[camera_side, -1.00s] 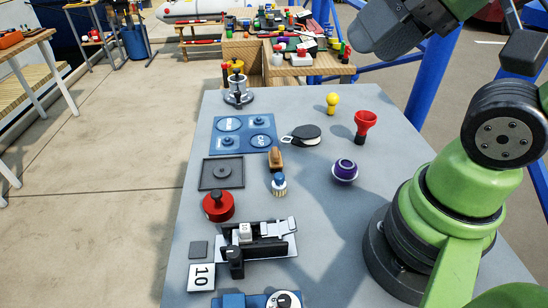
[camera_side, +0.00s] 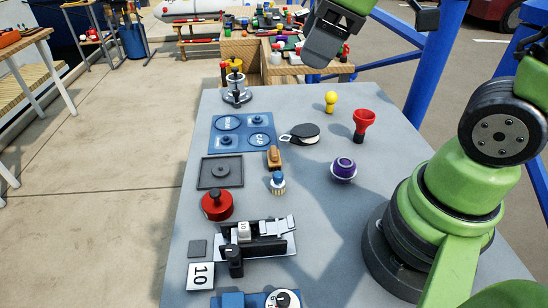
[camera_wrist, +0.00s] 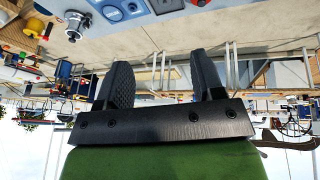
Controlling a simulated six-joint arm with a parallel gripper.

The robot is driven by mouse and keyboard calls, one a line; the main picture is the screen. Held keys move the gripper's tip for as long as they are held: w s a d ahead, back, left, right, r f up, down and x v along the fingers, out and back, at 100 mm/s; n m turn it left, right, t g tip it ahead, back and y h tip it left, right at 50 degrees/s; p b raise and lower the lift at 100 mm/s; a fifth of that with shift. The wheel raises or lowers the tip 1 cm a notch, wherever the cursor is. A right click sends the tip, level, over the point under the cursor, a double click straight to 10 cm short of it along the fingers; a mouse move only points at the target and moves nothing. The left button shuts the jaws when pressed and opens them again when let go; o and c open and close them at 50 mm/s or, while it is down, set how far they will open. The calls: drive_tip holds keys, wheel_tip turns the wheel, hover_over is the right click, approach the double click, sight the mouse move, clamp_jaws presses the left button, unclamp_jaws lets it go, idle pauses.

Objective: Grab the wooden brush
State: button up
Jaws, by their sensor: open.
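A small tan wooden piece (camera_side: 274,157), which looks like the wooden brush, lies on the grey table (camera_side: 310,240) near its middle. Any bristles on it are too small to make out. My gripper (camera_side: 322,45) is high above the far right part of the table, well away from the wooden piece. In the wrist view my gripper (camera_wrist: 162,72) shows two dark fingers spread apart with nothing between them. The wooden piece is not in the wrist view.
Close around the wooden piece are a blue-topped pale item (camera_side: 278,183), a black-and-white round item (camera_side: 303,133) and a blue panel (camera_side: 243,133). A purple ball-like item (camera_side: 344,170), a red funnel (camera_side: 363,124) and a yellow knob (camera_side: 331,101) stand to the right.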

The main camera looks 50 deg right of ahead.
drive_tip(key=w+d+f+n+g, duration=0.1)
drive_tip(key=w+f+n+g, duration=0.1)
drive_tip(key=w+f+n, duration=0.35)
drive_tip(key=n+g+h, duration=0.1)
drive_tip(key=n+g, duration=0.2)
drive_tip(key=n, duration=1.1)
hover_over(274, 150)
drive_tip(key=f, duration=1.2)
drive_tip(key=shift+s+d+f, duration=0.3)
drive_tip(key=shift+f, duration=0.05)
drive_tip(key=shift+n, duration=0.35)
wheel_tip(274, 150, down, 5)
drive_tip(key=shift+r, duration=0.2)
drive_tip(key=f, duration=0.5)
drive_tip(key=shift+w+a+f, duration=0.25)
drive_tip(key=shift+w+f, duration=0.05)
drive_tip(key=shift+f, duration=0.05)
drive_tip(key=c, duration=1)
